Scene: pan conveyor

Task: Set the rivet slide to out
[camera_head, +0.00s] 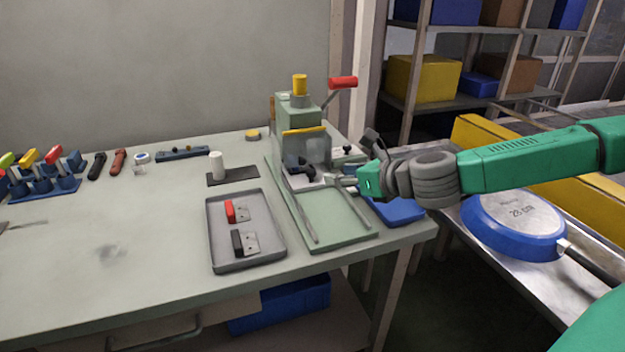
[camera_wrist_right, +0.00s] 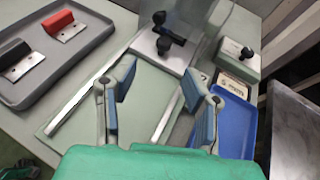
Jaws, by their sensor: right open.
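The rivet slide, a pale plate with a black handle (camera_head: 300,172), sits at the back end of its two rails on the green press (camera_head: 297,110), under the clear guard. In the right wrist view the slide's black handle (camera_wrist_right: 170,36) stands ahead of my fingertips. My right gripper (camera_head: 345,182) is over the right-hand rail, just right of the slide. It is open and empty, its two blue-padded fingers (camera_wrist_right: 160,98) apart above the green bed (camera_wrist_right: 145,95). It appears clear of the handle. My left gripper is out of view.
A grey tray (camera_head: 213,258) with a red and a black handle piece lies left of the press. A blue tray (camera_wrist_right: 238,122) and a small knobbed box (camera_wrist_right: 240,62) are at its right. A blue pan (camera_head: 515,225) lies on the metal conveyor at right.

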